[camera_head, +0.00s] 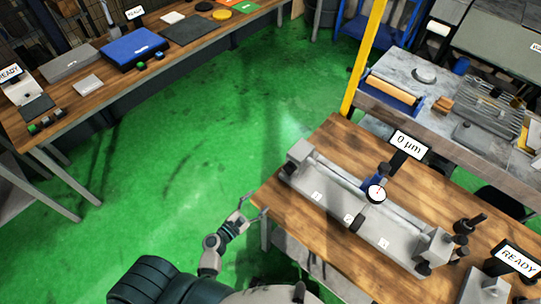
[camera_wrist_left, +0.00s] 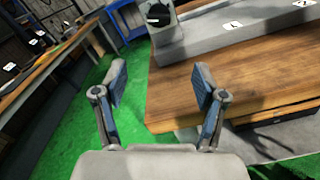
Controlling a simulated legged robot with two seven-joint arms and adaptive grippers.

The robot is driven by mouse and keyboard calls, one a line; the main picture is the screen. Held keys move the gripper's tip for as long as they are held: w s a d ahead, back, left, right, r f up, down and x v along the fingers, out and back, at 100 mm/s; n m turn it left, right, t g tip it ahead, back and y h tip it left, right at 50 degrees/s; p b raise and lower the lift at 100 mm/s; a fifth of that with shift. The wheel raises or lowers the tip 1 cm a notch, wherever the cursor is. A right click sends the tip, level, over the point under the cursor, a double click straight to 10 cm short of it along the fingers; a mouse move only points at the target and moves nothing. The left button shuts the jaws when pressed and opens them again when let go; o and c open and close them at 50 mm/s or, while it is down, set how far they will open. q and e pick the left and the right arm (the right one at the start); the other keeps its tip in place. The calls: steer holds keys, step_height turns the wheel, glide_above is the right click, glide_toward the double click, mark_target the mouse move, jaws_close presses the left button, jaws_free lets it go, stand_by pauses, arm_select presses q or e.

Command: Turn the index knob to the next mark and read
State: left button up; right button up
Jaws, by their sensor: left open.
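The grey test bench (camera_head: 335,203) stands on the wooden table at the right, with small white labels along its side. A dial gauge (camera_head: 376,194) with a white face sits at its middle. A display (camera_head: 408,145) behind it reads 0 µm. My left gripper (camera_head: 252,207) is open and empty by the table's left edge, apart from the bench. My right gripper is not in view.
The wooden table (camera_head: 278,196) has a bare strip at its left edge. Dark knobs (camera_head: 459,240) and a READY sign (camera_head: 518,261) are at its right. A yellow post (camera_head: 363,60) stands behind. Open green floor lies left, before another workbench with a blue case (camera_head: 133,46).

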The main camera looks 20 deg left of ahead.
arm_select(q)
steer(key=p, duration=0.2)
glide_toward(286, 173)
steer(key=w+d, duration=0.2)
steer(key=w, duration=0.8)
steer(key=shift+w, duration=0.1)
steer(key=shift+w+d+r, duration=0.15)
steer(key=shift+d, duration=1.3)
steer(key=c, duration=0.3)
steer(key=shift+a, duration=0.2)
steer(key=c, duration=0.5)
steer(key=shift+a, duration=0.3)
steer(key=c, duration=0.3)
steer(key=shift+a+f, duration=0.25)
steer(key=shift+a, duration=0.2)
steer(key=shift+d, duration=0.45)
steer(key=shift+a+f, duration=0.1)
steer(key=shift+a, duration=0.1)
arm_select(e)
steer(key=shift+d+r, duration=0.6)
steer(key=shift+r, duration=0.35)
